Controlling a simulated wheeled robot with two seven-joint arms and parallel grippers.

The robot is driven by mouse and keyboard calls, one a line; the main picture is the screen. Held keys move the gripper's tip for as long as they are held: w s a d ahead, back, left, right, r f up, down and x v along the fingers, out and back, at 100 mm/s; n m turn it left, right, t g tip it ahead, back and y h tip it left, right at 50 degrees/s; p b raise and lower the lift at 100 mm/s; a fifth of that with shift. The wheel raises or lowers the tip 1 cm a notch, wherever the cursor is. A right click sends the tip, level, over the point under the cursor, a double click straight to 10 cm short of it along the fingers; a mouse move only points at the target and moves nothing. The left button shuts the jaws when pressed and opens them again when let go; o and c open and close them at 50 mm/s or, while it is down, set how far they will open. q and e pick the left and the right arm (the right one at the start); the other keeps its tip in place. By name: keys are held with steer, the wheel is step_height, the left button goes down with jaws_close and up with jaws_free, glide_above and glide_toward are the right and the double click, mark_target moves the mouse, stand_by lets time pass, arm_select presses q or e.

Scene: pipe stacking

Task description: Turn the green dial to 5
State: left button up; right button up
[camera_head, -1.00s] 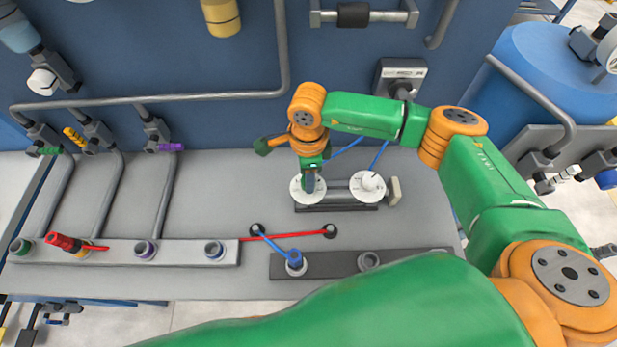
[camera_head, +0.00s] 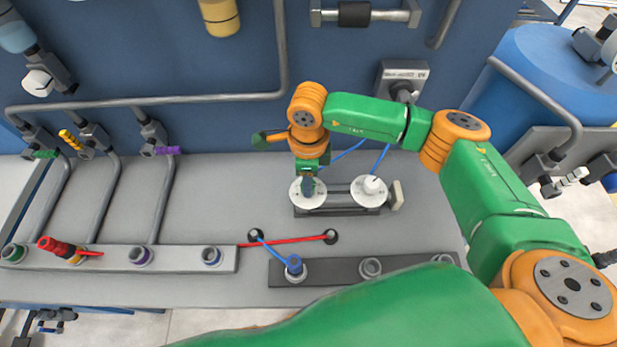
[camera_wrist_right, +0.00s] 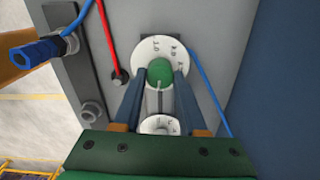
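The green dial is a green knob (camera_wrist_right: 160,72) on a white, numbered plate in the right wrist view; which number it points at is unclear. In the head view its white plate (camera_head: 299,199) shows under my right gripper (camera_head: 308,190), which hides most of the knob. My right gripper (camera_wrist_right: 161,82) points down, with its two dark fingers on either side of the knob, very near its edges. I cannot tell whether they touch it. My left gripper is out of view.
A second white dial (camera_head: 372,187) stands just right of the green one. A wall switch box (camera_head: 402,82) is behind. A grey slab (camera_head: 397,196) stands right of the dials.

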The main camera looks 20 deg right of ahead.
steer(key=o, duration=0.4)
steer(key=shift+o, duration=0.2)
steer(key=shift+r, duration=0.15)
step_height(320, 180, up, 6)
steer(key=shift+w+r+b, duration=0.1)
steer(key=shift+b, duration=1)
steer(key=shift+r, duration=0.4)
